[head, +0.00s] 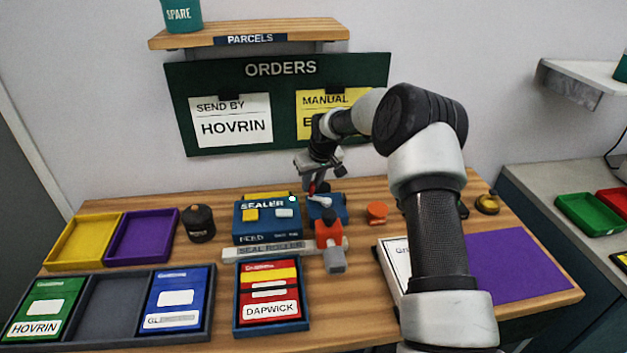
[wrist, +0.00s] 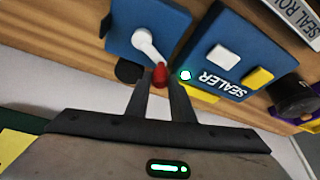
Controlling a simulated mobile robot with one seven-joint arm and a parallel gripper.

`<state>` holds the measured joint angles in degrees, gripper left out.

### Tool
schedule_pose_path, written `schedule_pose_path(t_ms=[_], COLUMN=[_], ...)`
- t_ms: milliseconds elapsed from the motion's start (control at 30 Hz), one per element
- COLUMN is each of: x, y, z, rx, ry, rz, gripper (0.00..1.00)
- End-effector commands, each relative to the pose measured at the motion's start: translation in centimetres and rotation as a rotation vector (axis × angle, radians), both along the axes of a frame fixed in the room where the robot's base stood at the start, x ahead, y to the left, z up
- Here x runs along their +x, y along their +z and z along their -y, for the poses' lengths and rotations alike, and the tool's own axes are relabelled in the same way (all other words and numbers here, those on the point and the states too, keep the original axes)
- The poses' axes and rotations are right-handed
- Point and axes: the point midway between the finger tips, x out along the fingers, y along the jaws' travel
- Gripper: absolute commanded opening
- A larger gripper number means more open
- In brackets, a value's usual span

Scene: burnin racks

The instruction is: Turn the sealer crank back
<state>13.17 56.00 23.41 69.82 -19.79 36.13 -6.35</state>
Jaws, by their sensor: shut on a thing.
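The blue sealer (head: 266,228) stands at the middle of the bench, and it also shows in the wrist view (wrist: 215,78). The crank is a white arm on a smaller blue block (head: 329,213) beside it, with a red knob (wrist: 160,76) at its end. In the wrist view the white crank arm (wrist: 149,46) runs from its pivot towards my fingers. My gripper (wrist: 161,86) is shut on the red knob, one finger on each side. In the head view my gripper (head: 314,181) comes down from behind the crank block.
A seal roller (head: 268,249) with a red and grey piece lies in front. A tray (head: 272,326) holds a red DAPWICK packet. An orange knob (head: 377,212) stands right of the crank, a dark canister (head: 200,222) left of the sealer. The orders board (head: 285,143) is behind.

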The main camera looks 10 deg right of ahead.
Motion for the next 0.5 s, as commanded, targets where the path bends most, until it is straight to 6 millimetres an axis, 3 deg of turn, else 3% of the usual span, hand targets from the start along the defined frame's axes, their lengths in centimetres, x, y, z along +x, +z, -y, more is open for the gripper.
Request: schedule_pose_path(t_ms=[500], x=[-1.8], y=[0.0], z=[-0.2], rx=[0.000], ry=[0.392], rz=[-0.001], gripper=[0.00])
